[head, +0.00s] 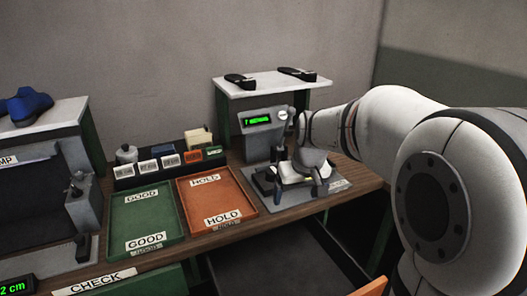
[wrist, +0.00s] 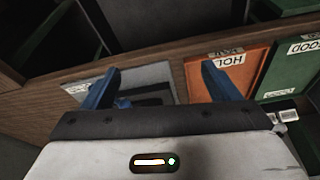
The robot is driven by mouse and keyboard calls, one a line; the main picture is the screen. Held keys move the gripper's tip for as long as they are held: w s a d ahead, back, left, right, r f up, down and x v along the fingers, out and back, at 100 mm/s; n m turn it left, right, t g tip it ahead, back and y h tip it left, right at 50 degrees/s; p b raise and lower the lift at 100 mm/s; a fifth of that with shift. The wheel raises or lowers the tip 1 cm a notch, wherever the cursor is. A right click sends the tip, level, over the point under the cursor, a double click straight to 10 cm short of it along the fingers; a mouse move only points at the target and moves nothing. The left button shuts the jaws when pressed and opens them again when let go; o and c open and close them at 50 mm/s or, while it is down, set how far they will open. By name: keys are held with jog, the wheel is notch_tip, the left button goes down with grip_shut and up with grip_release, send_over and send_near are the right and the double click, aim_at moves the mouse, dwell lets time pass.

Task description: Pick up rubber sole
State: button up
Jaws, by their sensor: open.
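My gripper (head: 293,187) is over the grey plate (head: 325,190) of the station with a green display. Its blue fingers are apart with nothing held between them, as the wrist view (wrist: 160,85) also shows. A dark flat piece (head: 264,180) lies on the plate beside and partly behind my gripper; I cannot tell for certain whether it is the rubber sole. A dark shape (wrist: 150,98) shows between the fingers in the wrist view. Two black sole-like pieces (head: 240,80) (head: 297,73) lie on the white shelf above the station.
The green GOOD tray (head: 146,220) and orange HOLD tray (head: 215,195) lie empty left of the plate. Behind them stands a black rack (head: 125,181) with several labelled cards. A blue shoe (head: 30,105) sits on the left machine. The station housing (head: 259,128) rises close behind my gripper.

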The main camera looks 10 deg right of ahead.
jog(key=w+n+p, duration=0.1)
jog(key=w+p, duration=0.1)
jog(key=w, duration=1.2)
jog(key=n+t+y+p, duration=0.1)
jog(key=p, duration=0.2)
send_near(275, 171)
jog(key=f, duration=0.1)
jog(key=p+x, duration=0.2)
jog(key=x, duration=0.6)
jog(key=shift+w+a, duration=0.1)
jog(key=shift+w, duration=0.05)
jog(key=shift+r, duration=0.1)
jog(key=c, duration=1.2)
